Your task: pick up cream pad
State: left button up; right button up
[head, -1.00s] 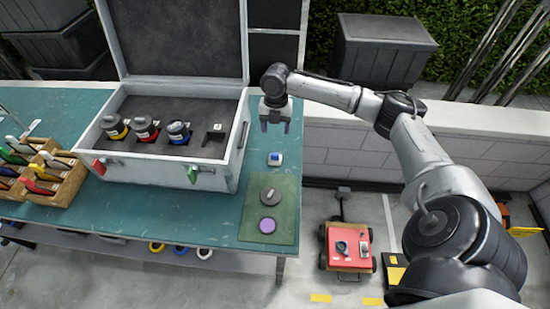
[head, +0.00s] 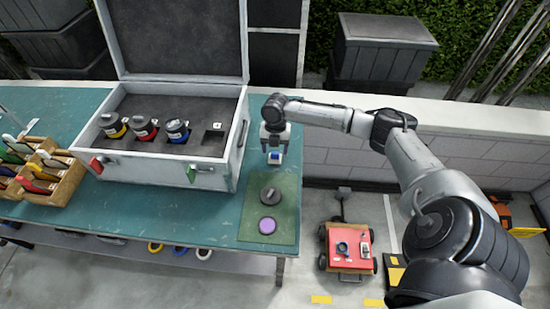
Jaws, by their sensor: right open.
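A small pale block with a blue patch (head: 275,157) lies on the teal bench, just behind the green mat; it is the only cream-like thing I can make out, and it is too small to be sure it is the cream pad. My right gripper (head: 275,148) points down with its fingers apart, right over this block. The fingertips appear to lie on either side of it, and I cannot tell whether they touch it. My left gripper is not in view.
An open silver case (head: 165,174) with several dark jars stands left of the gripper. A green mat (head: 284,222) carries a dark round piece (head: 270,194) and a purple disc (head: 267,225). A wooden rack (head: 65,190) stands far left. A red cart (head: 345,258) is on the floor.

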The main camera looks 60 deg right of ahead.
aim_at(275, 153)
notch_tip(275, 153, down, 3)
jog(key=shift+s+a+f, duration=0.15)
jog(key=shift+c, duration=0.4)
jog(key=c, duration=0.9)
